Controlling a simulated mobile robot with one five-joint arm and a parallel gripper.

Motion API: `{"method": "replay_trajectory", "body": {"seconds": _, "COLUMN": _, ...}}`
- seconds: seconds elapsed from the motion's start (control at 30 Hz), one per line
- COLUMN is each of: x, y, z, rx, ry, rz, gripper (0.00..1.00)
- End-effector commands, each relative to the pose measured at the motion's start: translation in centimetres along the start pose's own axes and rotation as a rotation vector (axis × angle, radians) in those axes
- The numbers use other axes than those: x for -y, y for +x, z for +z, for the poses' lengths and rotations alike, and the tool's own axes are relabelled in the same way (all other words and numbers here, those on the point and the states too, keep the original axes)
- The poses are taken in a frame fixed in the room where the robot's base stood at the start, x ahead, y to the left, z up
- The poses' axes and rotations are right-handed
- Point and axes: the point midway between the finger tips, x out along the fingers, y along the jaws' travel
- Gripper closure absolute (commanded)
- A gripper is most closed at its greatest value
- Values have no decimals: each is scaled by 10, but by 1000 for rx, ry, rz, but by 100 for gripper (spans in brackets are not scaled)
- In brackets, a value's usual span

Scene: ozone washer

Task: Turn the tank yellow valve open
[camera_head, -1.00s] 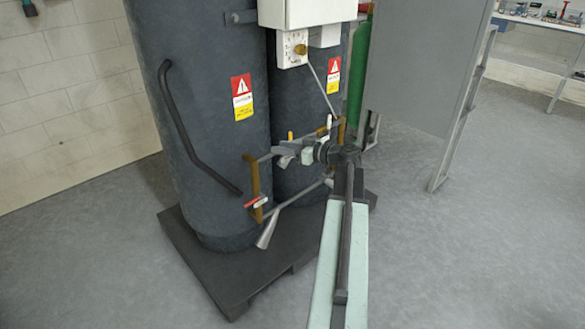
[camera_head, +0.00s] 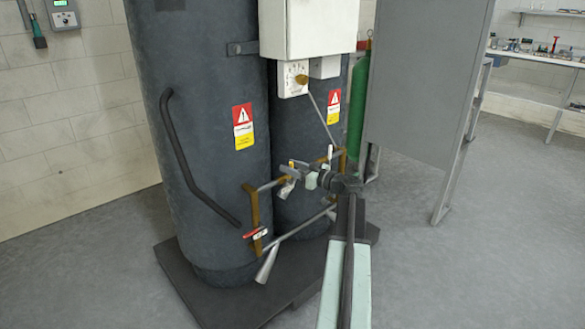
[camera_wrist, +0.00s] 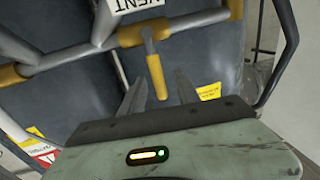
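The yellow valve handle (camera_wrist: 156,76) hangs from a valve body on the pipe in the wrist view, under a white VENT label (camera_wrist: 140,4). My gripper (camera_wrist: 159,84) is open, with one finger on each side of the handle's lower end. I cannot tell whether either finger touches it. In the head view my gripper (camera_head: 289,182) is at the upper pipe in front of the dark tanks (camera_head: 200,130), and it largely hides the valve there. Only a small yellow bit of the handle (camera_head: 291,163) shows.
A red-handled valve (camera_head: 256,232) sits lower left on the piping. A white control box (camera_head: 308,28) hangs above. The tanks stand on a dark pallet (camera_head: 215,305). A grey panel (camera_head: 425,75) and a green cylinder (camera_head: 357,105) are at the right. Open floor lies right.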

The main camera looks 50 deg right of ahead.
Motion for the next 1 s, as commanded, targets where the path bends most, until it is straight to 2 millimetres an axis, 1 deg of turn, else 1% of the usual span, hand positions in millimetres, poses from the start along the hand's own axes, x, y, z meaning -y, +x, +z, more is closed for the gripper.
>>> {"method": "replay_trajectory", "body": {"seconds": 0.17, "x": 0, "y": 0, "z": 0, "rx": 0, "ry": 0, "rz": 0, "gripper": 62}}
{"method": "replay_trajectory", "body": {"seconds": 0.2, "x": 0, "y": 0, "z": 0, "rx": 0, "ry": 0, "rz": 0, "gripper": 67}}
{"method": "replay_trajectory", "body": {"seconds": 0.27, "x": 0, "y": 0, "z": 0, "rx": 0, "ry": 0, "rz": 1, "gripper": 84}}
{"method": "replay_trajectory", "body": {"seconds": 0.3, "x": 0, "y": 0, "z": 0, "rx": 0, "ry": 0, "rz": 1, "gripper": 95}}
{"method": "replay_trajectory", "body": {"seconds": 0.33, "x": 0, "y": 0, "z": 0, "rx": 0, "ry": 0, "rz": 1, "gripper": 100}}
{"method": "replay_trajectory", "body": {"seconds": 1.0, "x": -1, "y": -1, "z": 0, "rx": 0, "ry": 0, "rz": 1, "gripper": 100}}
